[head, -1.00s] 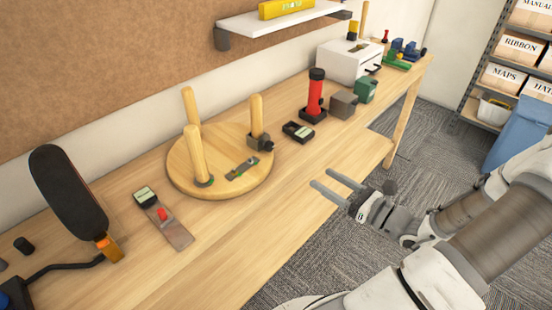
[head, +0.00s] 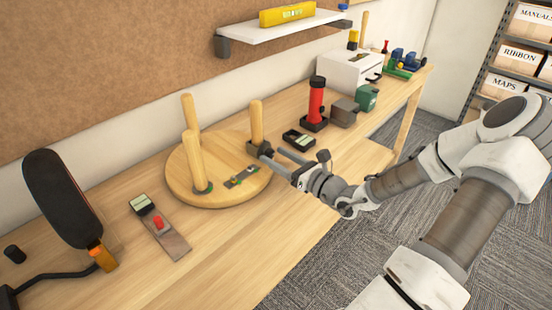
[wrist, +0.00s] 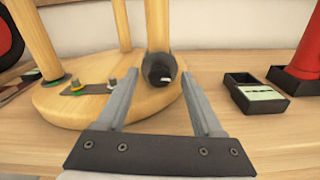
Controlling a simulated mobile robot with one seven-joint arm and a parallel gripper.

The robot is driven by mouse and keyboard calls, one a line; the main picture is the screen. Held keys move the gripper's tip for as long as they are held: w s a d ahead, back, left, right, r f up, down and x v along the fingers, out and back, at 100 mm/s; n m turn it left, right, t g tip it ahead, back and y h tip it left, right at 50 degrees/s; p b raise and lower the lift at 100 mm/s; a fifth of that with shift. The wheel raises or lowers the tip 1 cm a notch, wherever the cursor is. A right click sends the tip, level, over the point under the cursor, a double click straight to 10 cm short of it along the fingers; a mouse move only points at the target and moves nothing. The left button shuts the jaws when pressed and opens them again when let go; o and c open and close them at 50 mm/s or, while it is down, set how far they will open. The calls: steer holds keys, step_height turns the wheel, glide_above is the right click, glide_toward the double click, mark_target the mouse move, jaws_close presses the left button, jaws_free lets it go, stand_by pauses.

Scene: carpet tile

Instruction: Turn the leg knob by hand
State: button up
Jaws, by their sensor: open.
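A round wooden stool seat (head: 188,185) lies upside down on the bench with its three legs pointing up. The dark leg knob (wrist: 159,69) is at the base of the right-hand leg (head: 256,120), facing my gripper. A small light mark shows on the knob's face. My gripper (wrist: 161,80) is open and empty, with one finger on each side of the knob in the wrist view. In the head view my gripper (head: 279,155) reaches in from the right, its tips close to the knob. I cannot tell whether the fingers touch it.
A black tray (head: 298,139) and a red flashlight (head: 316,101) stand to the right. A plate with a red switch (head: 160,228) lies in front left. The bench's front strip is clear.

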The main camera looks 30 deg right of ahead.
steer(key=shift+w+a, duration=0.1)
steer(key=shift+w, duration=0.2)
jaws_close()
steer(key=shift+r+m+p, duration=0.25)
steer(key=shift+m+p, duration=0.15)
steer(key=shift+p, duration=0.45)
steer(key=shift+m+p, duration=0.6)
steer(key=shift+p, duration=0.6)
steer(key=m+p, duration=0.1)
steer(key=p, duration=0.1)
steer(key=shift+m+p, duration=0.4)
steer(key=shift+f+m+p, duration=0.3)
steer(key=shift+m+p, duration=0.1)
steer(key=shift+m, duration=0.1)
jaws_free()
